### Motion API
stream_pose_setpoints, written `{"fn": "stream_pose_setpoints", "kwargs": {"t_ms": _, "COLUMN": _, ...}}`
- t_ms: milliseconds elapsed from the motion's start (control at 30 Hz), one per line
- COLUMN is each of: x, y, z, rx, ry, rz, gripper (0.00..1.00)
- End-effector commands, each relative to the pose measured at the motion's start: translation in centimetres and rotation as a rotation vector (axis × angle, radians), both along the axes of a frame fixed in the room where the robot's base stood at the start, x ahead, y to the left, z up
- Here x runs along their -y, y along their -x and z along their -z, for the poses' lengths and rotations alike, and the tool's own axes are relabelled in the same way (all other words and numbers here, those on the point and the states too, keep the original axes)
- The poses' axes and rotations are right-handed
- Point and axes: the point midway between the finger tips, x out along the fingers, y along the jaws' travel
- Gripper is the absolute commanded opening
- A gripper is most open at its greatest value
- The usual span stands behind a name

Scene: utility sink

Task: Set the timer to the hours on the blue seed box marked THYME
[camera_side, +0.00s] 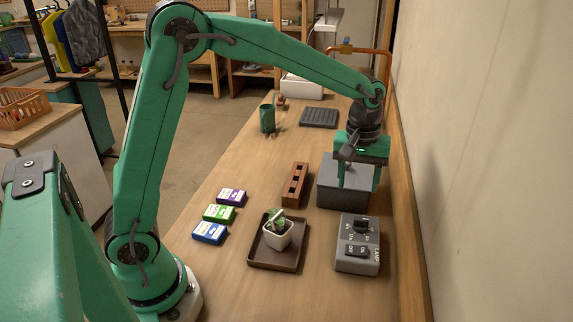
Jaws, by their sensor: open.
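The blue seed box (209,233) lies at the front of a row on the left of the bench, with a white label too small to read. A green box (219,213) and a purple box (232,197) lie behind it. The grey timer unit (357,262) sits at the front right, with a dark knob (361,226) at its far end and a dark switch at its near end. Its dial marks are too small to read. My gripper (358,188) points down, open and empty, above and beyond the knob, apart from it.
A larger grey block (328,190) stands behind my gripper. A white potted plant (278,234) sits on a brown tray (262,262) left of the timer. A reddish slotted block (295,185), green cup (267,118) and dark ribbed tray (319,117) stand farther back. A wall bounds the right.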

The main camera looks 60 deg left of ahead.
Motion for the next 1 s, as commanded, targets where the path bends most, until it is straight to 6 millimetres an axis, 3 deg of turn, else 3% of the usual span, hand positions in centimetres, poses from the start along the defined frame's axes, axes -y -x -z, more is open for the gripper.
{"fn": "stream_pose_setpoints", "kwargs": {"t_ms": 100, "x": 0.6, "y": -1.2, "z": 1.7, "rx": -0.030, "ry": -0.003, "rz": -0.041, "gripper": 0.56}}
{"fn": "stream_pose_setpoints", "kwargs": {"t_ms": 300, "x": 1.1, "y": -2.1, "z": 3.0, "rx": -0.052, "ry": -0.005, "rz": -0.079, "gripper": 0.56}}
{"fn": "stream_pose_setpoints", "kwargs": {"t_ms": 667, "x": 1.1, "y": -2.2, "z": 3.5, "rx": -0.053, "ry": -0.005, "rz": -0.084, "gripper": 0.56}}
{"fn": "stream_pose_setpoints", "kwargs": {"t_ms": 1000, "x": 1.1, "y": -2.1, "z": 6.8, "rx": -0.055, "ry": -0.006, "rz": -0.083, "gripper": 0.56}}
